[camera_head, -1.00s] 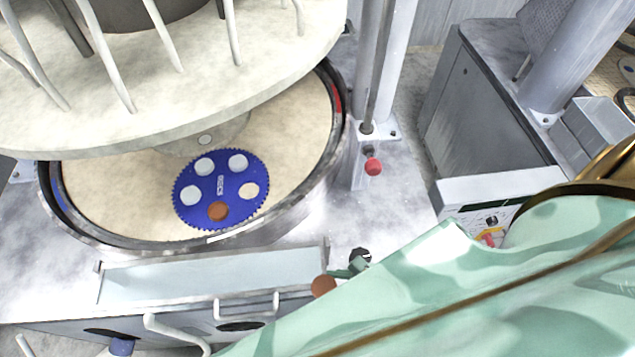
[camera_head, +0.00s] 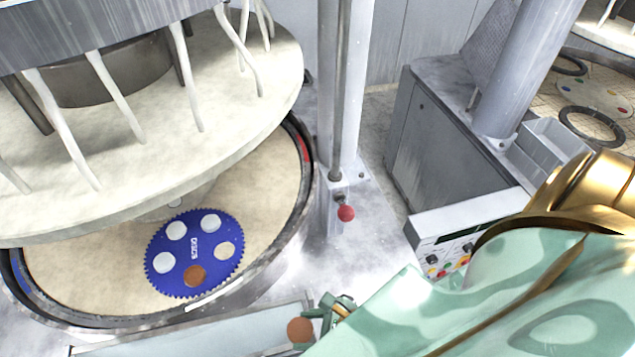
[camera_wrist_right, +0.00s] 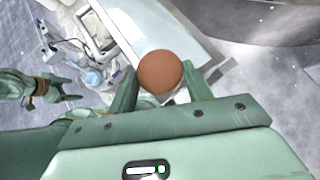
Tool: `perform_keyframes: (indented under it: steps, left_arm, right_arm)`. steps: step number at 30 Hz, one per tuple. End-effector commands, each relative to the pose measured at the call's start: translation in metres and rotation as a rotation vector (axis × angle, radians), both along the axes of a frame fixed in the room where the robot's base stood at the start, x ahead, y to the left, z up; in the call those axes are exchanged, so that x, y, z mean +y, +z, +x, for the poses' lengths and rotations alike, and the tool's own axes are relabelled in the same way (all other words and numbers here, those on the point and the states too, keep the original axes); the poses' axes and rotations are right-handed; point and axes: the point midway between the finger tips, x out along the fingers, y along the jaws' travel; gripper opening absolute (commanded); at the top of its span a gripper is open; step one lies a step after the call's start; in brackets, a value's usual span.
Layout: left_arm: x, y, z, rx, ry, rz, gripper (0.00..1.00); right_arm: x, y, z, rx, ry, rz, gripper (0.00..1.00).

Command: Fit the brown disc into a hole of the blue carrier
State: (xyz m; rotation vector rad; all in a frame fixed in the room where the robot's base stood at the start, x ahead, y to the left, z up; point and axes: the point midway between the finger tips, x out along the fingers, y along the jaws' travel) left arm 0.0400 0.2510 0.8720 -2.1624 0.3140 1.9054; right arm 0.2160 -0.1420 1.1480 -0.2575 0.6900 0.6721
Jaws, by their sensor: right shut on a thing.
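A brown disc (camera_head: 300,329) is held in my right gripper (camera_head: 322,318), in front of the machine's rim. In the right wrist view the brown disc (camera_wrist_right: 160,72) sits face-on between the fingertips of my right gripper (camera_wrist_right: 168,92). The blue toothed carrier (camera_head: 189,249) lies on the beige platen. Three of its holes hold whitish discs, and its front hole holds another brown disc (camera_head: 194,275). Its right hole (camera_head: 225,251) shows the beige pad colour. The held disc is apart from the carrier, to its lower right. My left gripper (camera_wrist_right: 62,90) shows in the right wrist view, apparently open and empty.
A large pale upper plate (camera_head: 240,110) with hanging hoses overhangs the platen (camera_head: 110,285) behind the carrier. A raised rim rings the platen. A red knob (camera_head: 346,213) stands by a grey column. A control panel (camera_head: 450,245) is at the right.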

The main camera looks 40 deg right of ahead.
Motion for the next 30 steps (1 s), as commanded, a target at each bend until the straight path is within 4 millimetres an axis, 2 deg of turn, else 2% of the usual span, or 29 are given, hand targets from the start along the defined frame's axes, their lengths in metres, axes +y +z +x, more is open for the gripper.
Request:
perform_keyframes:
  steps: [30]
  left_arm:
    - [0.002, 0.000, -0.001, 0.001, 0.001, 0.002, 0.75]
  right_arm:
    - [0.012, 0.001, 0.123, -0.002, 0.001, 0.001, 0.26]
